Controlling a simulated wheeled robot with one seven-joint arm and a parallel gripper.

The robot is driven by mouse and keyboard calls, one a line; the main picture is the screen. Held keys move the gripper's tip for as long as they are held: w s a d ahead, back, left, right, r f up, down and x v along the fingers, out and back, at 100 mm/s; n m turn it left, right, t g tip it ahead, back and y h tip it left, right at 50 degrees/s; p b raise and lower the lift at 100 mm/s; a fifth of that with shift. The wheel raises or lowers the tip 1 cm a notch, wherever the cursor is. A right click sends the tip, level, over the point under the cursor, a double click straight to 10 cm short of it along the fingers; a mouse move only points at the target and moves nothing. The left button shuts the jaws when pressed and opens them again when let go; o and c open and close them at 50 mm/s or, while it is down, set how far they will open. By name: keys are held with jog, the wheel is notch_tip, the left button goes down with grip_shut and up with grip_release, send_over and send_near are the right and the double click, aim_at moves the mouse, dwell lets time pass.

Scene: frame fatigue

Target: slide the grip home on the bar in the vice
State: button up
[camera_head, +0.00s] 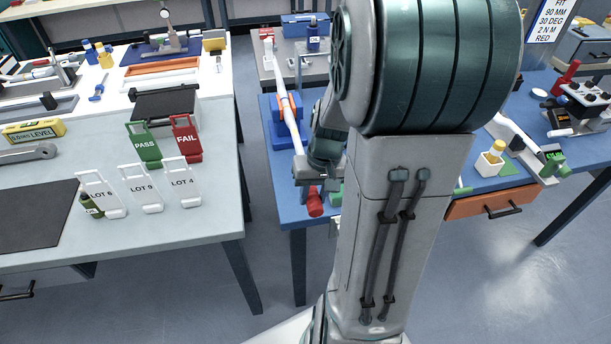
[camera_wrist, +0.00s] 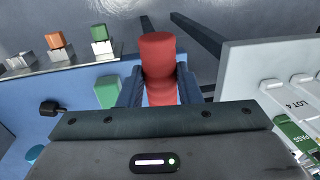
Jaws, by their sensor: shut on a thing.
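The red grip (camera_wrist: 159,55) is between the two fingers of my gripper (camera_wrist: 159,92) in the wrist view; the gripper is shut on it. The grip (camera_head: 314,203) also shows in the head view, below my gripper, by the near edge of the blue bench. A pale bar (camera_head: 289,125) runs toward my gripper through a blue vice (camera_head: 278,130) with an orange part (camera_head: 285,107). My gripper covers the near end of the bar, so I cannot tell whether the grip touches it. The bar is not visible in the wrist view.
The white bench (camera_head: 200,225) on the left holds lot cards (camera_head: 141,190) and PASS and FAIL cards. A green block (camera_wrist: 107,91) lies on the blue bench left of the grip in the wrist view. My arm hides the bench's middle.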

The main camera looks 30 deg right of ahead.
jog(key=shift+s, duration=0.2)
jog(key=shift+w+d, duration=0.3)
jog(key=shift+w, duration=0.65)
jog(key=shift+w+d, duration=0.25)
jog(key=shift+w, duration=0.65)
jog(key=shift+w+d, duration=0.3)
jog(key=shift+w, duration=0.65)
jog(key=shift+w+d, duration=0.3)
jog(key=shift+w, duration=0.65)
jog(key=shift+w, duration=0.2)
jog(key=shift+w+d, duration=0.2)
jog(key=shift+w, duration=0.5)
jog(key=shift+w+d, duration=0.25)
jog(key=shift+w, duration=0.45)
jog(key=shift+w+d, duration=0.2)
jog(key=shift+w, duration=0.5)
dwell(1.2)
jog(key=shift+w+d, duration=0.1)
jog(key=shift+w, duration=0.1)
jog(key=shift+w, duration=0.1)
